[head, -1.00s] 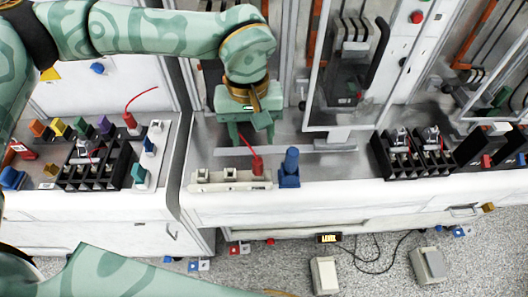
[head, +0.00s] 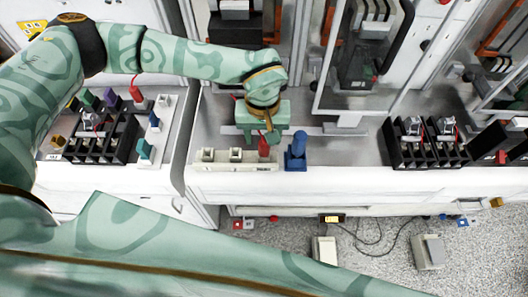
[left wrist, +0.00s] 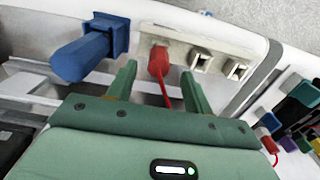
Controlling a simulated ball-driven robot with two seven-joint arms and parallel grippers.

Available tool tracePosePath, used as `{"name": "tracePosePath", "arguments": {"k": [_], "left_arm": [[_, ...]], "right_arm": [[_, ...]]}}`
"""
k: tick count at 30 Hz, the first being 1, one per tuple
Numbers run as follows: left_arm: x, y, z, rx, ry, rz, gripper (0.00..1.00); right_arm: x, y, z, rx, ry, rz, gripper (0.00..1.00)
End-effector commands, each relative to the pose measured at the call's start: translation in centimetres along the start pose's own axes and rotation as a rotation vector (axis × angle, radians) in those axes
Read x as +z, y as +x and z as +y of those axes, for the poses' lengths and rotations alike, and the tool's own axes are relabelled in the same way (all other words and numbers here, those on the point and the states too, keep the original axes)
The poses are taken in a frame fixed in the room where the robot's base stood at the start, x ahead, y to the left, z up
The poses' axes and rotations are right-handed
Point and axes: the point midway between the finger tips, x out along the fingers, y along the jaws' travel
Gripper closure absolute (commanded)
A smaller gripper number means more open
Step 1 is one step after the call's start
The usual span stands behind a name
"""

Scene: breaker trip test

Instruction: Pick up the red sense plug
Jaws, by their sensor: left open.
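The red sense plug (head: 264,146) stands in the right end of a white socket strip (head: 222,158) at the counter's front edge. It also shows in the left wrist view (left wrist: 158,60), with a thin red lead running back from it. My left gripper (head: 262,138) is just behind the plug in the head view. In the left wrist view the left gripper (left wrist: 158,70) is open, with one finger on each side of the plug and gaps to both. The fingers do not visibly touch it. My right gripper is out of view.
A blue plug-like piece (head: 296,150) stands close to the right of the red plug. Two empty sockets are left of it. Black terminal blocks (head: 98,145) and another red-leaded plug (head: 136,94) sit on the left counter. A glass-fronted cabinet (head: 355,60) stands behind.

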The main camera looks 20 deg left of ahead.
Motion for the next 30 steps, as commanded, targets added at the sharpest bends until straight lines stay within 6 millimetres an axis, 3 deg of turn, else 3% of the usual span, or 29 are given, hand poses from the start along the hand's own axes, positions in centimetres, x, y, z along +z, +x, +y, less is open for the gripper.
{"name": "tracePosePath", "arguments": {"k": [6,14,18,20,30], "left_arm": [[0.2,3.2,0.2,-0.001,-0.001,-0.003,0.49],[0.1,3.5,0.2,0.0,0.0,0.0,0.49],[0.1,3.5,0.2,0.0,0.0,0.0,0.88],[0.1,3.5,0.2,0.0,0.0,0.0,1.0],[0.1,3.2,0.2,0.0,0.0,0.0,1.0]], "right_arm": [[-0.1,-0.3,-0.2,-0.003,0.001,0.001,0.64],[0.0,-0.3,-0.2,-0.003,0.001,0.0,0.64],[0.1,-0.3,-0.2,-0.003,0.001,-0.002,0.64],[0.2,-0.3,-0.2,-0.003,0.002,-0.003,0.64],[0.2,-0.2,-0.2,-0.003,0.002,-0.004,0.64]]}}
